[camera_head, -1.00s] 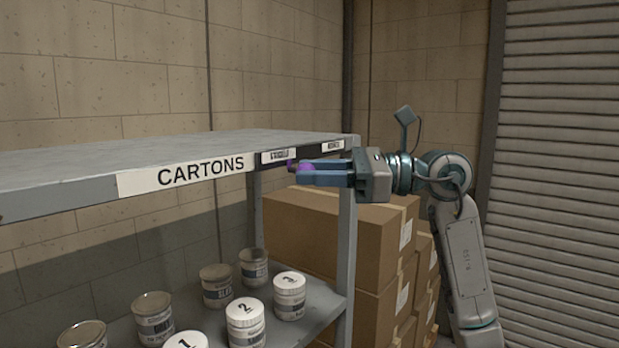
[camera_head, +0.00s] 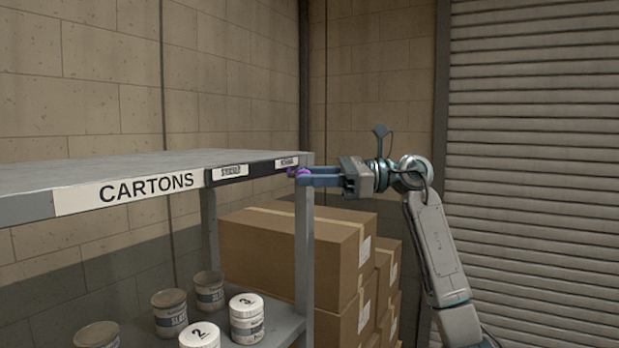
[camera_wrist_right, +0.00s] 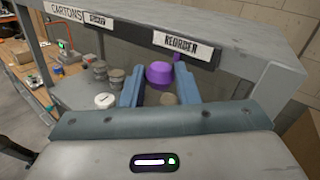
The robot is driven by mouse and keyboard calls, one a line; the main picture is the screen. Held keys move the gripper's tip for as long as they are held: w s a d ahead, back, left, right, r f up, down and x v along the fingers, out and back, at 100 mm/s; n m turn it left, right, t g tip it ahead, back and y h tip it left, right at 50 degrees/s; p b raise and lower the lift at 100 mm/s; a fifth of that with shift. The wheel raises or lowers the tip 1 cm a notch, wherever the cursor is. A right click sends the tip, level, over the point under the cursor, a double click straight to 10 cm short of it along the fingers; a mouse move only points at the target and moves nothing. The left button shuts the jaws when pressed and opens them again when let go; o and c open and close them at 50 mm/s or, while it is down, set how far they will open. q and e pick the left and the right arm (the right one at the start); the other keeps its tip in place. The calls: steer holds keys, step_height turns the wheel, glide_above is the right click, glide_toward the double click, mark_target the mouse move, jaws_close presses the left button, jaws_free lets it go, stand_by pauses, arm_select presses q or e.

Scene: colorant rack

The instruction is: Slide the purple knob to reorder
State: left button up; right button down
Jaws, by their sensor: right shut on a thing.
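The purple knob (camera_head: 301,173) is at the right end of the shelf's front edge, by the right-hand label (camera_head: 287,162). In the right wrist view the knob (camera_wrist_right: 158,73) sits between my two blue fingers, below the label (camera_wrist_right: 181,45) reading REORDER. A small purple piece (camera_wrist_right: 176,56) stands up beside it, near that label's right part. My right gripper (camera_head: 304,176) reaches in from the right and is shut on the knob. The left-hand label (camera_head: 234,170) is too small to read surely. My left gripper is not in view.
The shelf edge carries a CARTONS sign (camera_head: 125,193). Several cans, such as a white-lidded one (camera_head: 246,318), stand on the lower shelf. Stacked cardboard boxes (camera_head: 290,252) are behind the shelf post (camera_head: 304,240). A roller shutter (camera_head: 540,150) is at the right.

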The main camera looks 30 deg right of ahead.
steer(key=shift+r, duration=0.1)
steer(key=c, duration=1.3)
jaws_free()
steer(key=shift+d, duration=0.1)
steer(key=shift+o, duration=1)
steer(key=shift+w+d, duration=0.15)
steer(key=b+v, duration=0.4)
steer(key=v, duration=0.6)
steer(key=shift+s+d+b, duration=0.25)
steer(key=shift+d+b, duration=0.1)
steer(key=shift+b, duration=0.05)
steer(key=shift+f, duration=0.2)
